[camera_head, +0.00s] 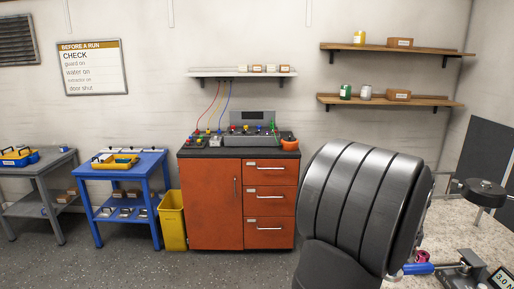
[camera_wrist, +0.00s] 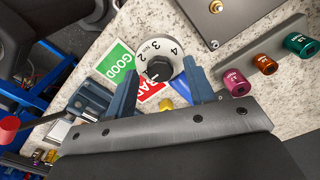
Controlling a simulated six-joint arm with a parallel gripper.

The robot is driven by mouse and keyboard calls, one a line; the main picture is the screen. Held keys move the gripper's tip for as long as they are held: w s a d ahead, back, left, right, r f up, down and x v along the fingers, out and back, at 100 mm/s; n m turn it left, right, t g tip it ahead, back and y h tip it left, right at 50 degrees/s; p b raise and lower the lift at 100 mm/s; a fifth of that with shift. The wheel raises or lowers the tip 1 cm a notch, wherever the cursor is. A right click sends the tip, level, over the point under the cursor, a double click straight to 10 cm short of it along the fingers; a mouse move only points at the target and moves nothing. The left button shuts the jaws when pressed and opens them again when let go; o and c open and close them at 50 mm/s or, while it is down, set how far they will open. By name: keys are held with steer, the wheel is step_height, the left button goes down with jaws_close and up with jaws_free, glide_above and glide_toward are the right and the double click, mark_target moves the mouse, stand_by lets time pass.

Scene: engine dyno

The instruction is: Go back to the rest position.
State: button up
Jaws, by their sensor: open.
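My gripper (camera_wrist: 160,72) is open in the wrist view, its two blue-grey fingers apart with nothing held between them. A white numbered dial with a dark knob (camera_wrist: 158,68) shows between and beyond the fingertips; I cannot tell whether they touch it. A green GOOD card (camera_wrist: 116,60) lies left of the dial. A red BAD card (camera_wrist: 152,88) lies below the dial, partly hidden by the fingers.
A speckled bench top (camera_head: 459,239) is at right, with a black round part (camera_head: 483,193) on it. Magenta (camera_wrist: 236,82), orange (camera_wrist: 264,64) and green (camera_wrist: 300,45) knobs line a grey bar. An orange cabinet (camera_head: 213,205), yellow bin (camera_head: 172,220) and blue cart (camera_head: 122,175) stand farther back.

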steer(key=shift+m, duration=1.6)
steer(key=o, duration=1.1)
steer(key=s+d+r+n+h, duration=0.5)
steer(key=s+d+r+n, duration=0.4)
steer(key=s+d+r, duration=0.3)
steer(key=x, duration=0.3)
steer(key=w+x, duration=0.1)
steer(key=x, duration=0.6)
steer(key=shift+w, duration=0.2)
steer(key=v, duration=1)
steer(key=shift+d+r, duration=0.1)
steer(key=shift+d, duration=0.1)
